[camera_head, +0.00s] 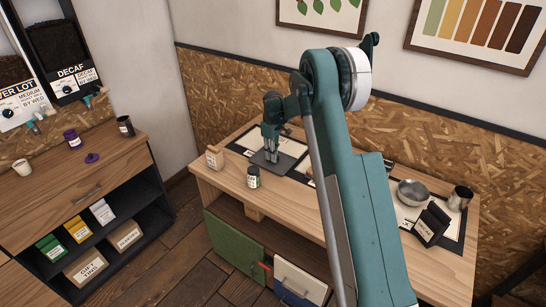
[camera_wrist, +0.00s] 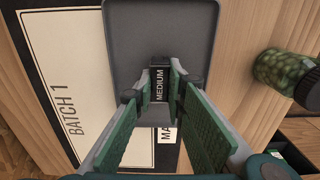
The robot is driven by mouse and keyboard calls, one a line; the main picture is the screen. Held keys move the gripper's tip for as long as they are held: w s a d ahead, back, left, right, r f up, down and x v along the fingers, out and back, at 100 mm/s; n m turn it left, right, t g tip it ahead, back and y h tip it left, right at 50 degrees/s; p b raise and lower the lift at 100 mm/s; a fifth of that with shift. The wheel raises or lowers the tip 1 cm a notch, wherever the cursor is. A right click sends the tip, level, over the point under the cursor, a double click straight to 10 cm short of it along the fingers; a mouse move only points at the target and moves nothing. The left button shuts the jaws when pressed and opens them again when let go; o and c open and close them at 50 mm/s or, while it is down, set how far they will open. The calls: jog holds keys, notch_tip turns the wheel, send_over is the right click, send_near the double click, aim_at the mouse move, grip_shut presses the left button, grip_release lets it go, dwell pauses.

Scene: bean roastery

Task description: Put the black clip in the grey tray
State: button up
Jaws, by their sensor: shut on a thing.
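The grey tray (camera_head: 288,163) lies on the wooden table, under my gripper (camera_head: 271,157). It fills the upper middle of the wrist view (camera_wrist: 122,35) as a flat plate with a low rim. In the wrist view, the green-padded fingers of my gripper (camera_wrist: 160,84) are shut on the black clip (camera_wrist: 160,90), which carries a white "MEDIUM" label. The clip is over the tray's area; I cannot tell whether it touches the tray floor. In the head view I cannot make out the clip at the fingertips.
A jar of green beans (camera_head: 253,178) stands just beside the tray, near the table's front edge. A small wooden block (camera_head: 214,158) stands to the left. A "BATCH 1" card (camera_wrist: 68,75) lies beside the tray.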

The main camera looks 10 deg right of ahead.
jog(key=shift+f, duration=0.35)
jog(key=shift+f, duration=0.15)
jog(key=o, duration=0.7)
jog(key=shift+c, duration=0.2)
notch_tip(320, 180, up, 12)
dwell(0.4)
jog(key=shift+r, duration=0.2)
dwell(0.4)
